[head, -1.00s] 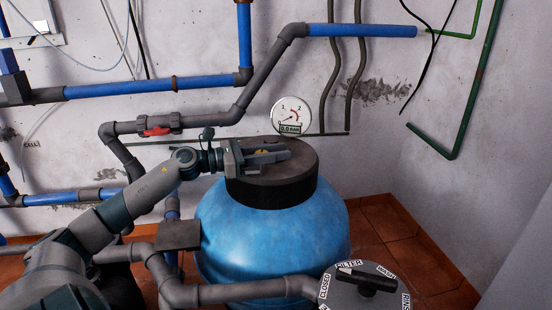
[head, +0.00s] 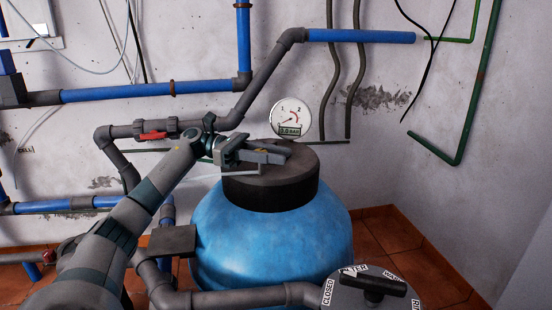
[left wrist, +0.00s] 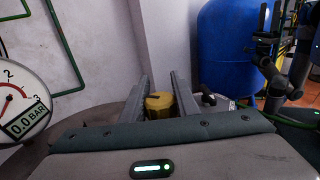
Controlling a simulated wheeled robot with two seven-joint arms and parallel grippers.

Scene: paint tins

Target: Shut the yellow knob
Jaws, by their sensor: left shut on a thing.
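My left gripper (head: 287,154) is over the dark lid (head: 300,180) of the blue tank (head: 270,235), coming in from the left. In the left wrist view its two fingers (left wrist: 161,86) stand on either side of the yellow knob (left wrist: 160,104), shut on it. The knob's lower part is hidden behind the gripper body. In the head view the knob is mostly hidden by the fingers. My right gripper does not show in any view.
A round pressure gauge (head: 290,118) stands just behind the lid; it also shows in the left wrist view (left wrist: 18,100), reading 0.0 BAR. A black-handled selector valve (head: 372,287) is at the front right. Pipes with a red-handled valve (head: 153,136) run at the left.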

